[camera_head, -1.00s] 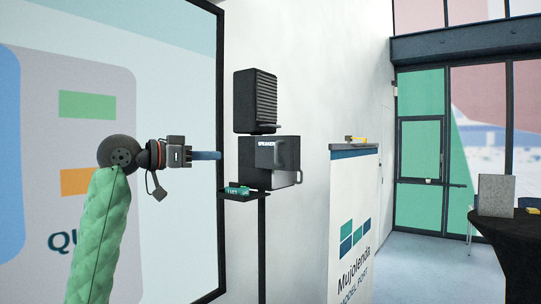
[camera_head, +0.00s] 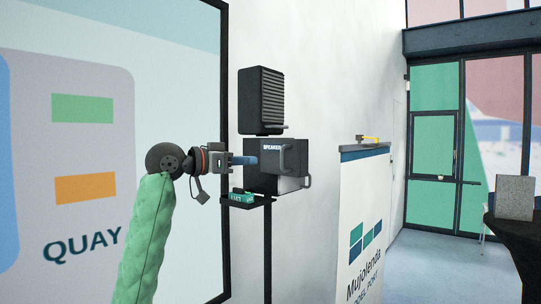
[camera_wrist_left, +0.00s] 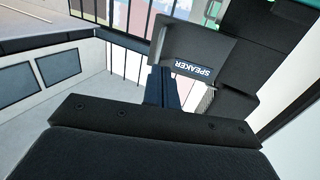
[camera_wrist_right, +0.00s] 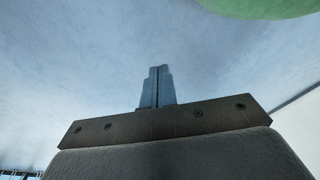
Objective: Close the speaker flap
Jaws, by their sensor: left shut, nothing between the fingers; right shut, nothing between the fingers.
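The speaker flap (camera_head: 270,154) is a dark panel marked "SPEAKER" with a bar handle, on a box on a black stand. It stands out from the box, whose pale lower part (camera_head: 291,184) shows below it. My left gripper (camera_head: 256,160) is shut and empty, its blue fingertips overlapping the flap's face in the head view. In the left wrist view the shut fingers (camera_wrist_left: 161,75) point at the flap (camera_wrist_left: 195,50), close to its lettered edge; I cannot tell whether they touch. My right gripper (camera_wrist_right: 158,72) is shut and empty, seen only in its wrist view.
A black ribbed loudspeaker (camera_head: 261,98) sits above the box. A small shelf with a green item (camera_head: 243,198) is below it. A large wall screen (camera_head: 100,110) is at left, a white banner stand (camera_head: 362,210) at right, and a dark table (camera_head: 515,235) further right.

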